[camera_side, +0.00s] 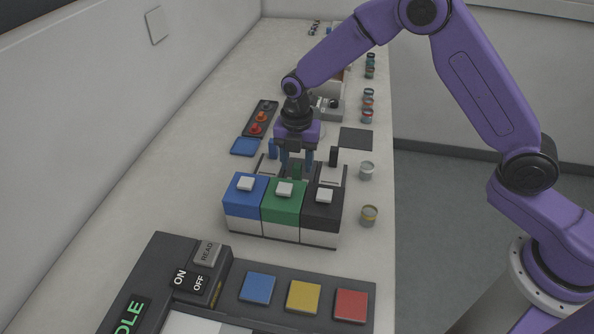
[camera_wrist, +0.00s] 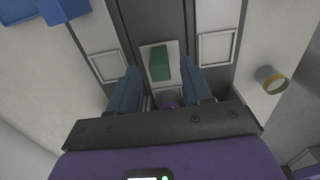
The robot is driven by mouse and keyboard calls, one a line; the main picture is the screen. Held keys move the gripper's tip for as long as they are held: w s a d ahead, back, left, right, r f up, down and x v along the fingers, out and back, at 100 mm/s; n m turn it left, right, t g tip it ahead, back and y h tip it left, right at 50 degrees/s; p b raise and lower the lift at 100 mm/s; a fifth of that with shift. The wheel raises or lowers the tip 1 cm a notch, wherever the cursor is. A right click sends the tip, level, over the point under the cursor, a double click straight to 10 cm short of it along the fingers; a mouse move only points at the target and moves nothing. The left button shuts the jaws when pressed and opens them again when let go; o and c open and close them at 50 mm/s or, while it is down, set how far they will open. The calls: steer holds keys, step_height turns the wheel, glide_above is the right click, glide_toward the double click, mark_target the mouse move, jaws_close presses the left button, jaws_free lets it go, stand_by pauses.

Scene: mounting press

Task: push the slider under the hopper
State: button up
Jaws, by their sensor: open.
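Three hoppers stand in a row in the side view: blue (camera_side: 246,193), green (camera_side: 284,202) and black (camera_side: 323,208), each with a white square on top. The fingertips' height relative to the handle is unclear.
A blue tray (camera_side: 245,146), a dark mat (camera_side: 356,138) and small jars (camera_side: 366,170) lie around. A control panel (camera_side: 270,299) fills the front.

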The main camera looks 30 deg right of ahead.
mark_target(297, 166)
steer(key=shift+f, duration=1.85)
jaws_close()
steer(key=shift+s+a, duration=1.4)
steer(key=shift+a, duration=0.05)
jaws_free()
steer(key=shift+s, duration=0.1)
steer(key=shift+r, duration=0.1)
